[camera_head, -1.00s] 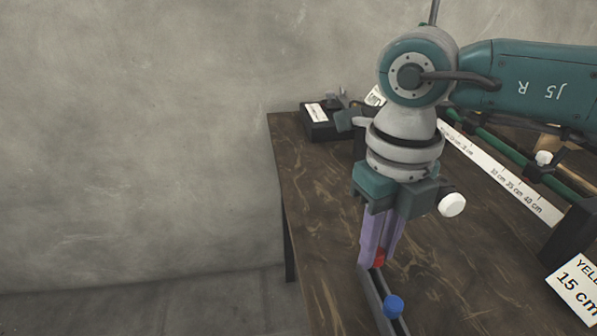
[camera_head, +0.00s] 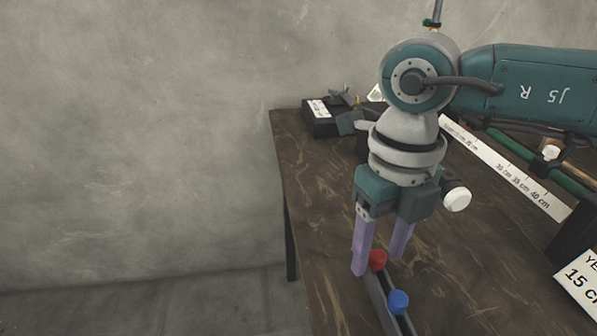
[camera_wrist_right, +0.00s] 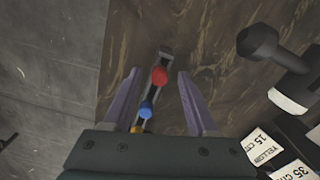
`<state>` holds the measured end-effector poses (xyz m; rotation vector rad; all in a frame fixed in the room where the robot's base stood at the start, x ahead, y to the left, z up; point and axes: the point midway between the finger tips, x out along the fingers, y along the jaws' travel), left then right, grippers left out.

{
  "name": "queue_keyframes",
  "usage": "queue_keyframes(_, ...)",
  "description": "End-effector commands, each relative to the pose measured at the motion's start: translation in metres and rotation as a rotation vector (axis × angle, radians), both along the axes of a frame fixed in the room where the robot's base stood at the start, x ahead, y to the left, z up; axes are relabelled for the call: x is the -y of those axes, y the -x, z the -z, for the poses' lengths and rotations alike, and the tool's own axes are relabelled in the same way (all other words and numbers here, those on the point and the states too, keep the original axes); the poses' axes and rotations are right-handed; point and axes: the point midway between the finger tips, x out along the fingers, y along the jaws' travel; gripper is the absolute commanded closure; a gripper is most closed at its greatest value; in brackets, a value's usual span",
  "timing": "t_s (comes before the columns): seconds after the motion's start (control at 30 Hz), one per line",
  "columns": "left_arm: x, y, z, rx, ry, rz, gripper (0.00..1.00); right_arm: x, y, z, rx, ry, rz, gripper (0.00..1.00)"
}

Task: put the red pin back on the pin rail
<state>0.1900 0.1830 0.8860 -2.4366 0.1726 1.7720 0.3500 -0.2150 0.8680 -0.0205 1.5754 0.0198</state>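The red pin (camera_head: 377,260) stands on the dark pin rail (camera_head: 370,284), near the rail's far end. It also shows in the right wrist view (camera_wrist_right: 159,75), on the rail between my two fingers and apart from both. The blue pin (camera_head: 398,301) stands on the same rail, nearer to me, and shows in the wrist view (camera_wrist_right: 146,110). My right gripper (camera_head: 382,265) is open, with its purple fingers spread on either side of the red pin. My left gripper is not in view.
A dark press-like device (camera_head: 322,117) sits at the table's far left corner. A ruler strip (camera_head: 505,170) and green bar lie on the right, with a label card (camera_head: 580,284) at the right edge. A yellow pin (camera_wrist_right: 137,128) shows partly behind my gripper. The table's left part is bare.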

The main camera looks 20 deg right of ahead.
Motion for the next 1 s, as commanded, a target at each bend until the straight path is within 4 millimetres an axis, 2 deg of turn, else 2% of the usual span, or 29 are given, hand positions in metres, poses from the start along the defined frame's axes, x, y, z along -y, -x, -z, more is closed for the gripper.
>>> queue_keyframes(0.23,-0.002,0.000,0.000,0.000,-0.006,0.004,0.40,0.000,0.000,-0.001,0.000,0.000,0.000,0.40)
queue_keyframes(0.33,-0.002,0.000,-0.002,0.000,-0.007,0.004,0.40,0.000,-0.001,-0.008,0.002,0.000,-0.001,0.40)
queue_keyframes(0.7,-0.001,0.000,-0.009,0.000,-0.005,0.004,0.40,0.000,-0.001,-0.078,0.005,0.001,-0.001,0.40)
queue_keyframes(0.83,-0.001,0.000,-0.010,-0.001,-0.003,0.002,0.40,0.000,-0.001,-0.093,0.003,0.000,-0.001,0.40)
queue_keyframes(1.0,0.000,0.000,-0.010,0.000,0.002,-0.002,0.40,0.000,0.000,-0.100,0.000,0.000,0.000,0.40)
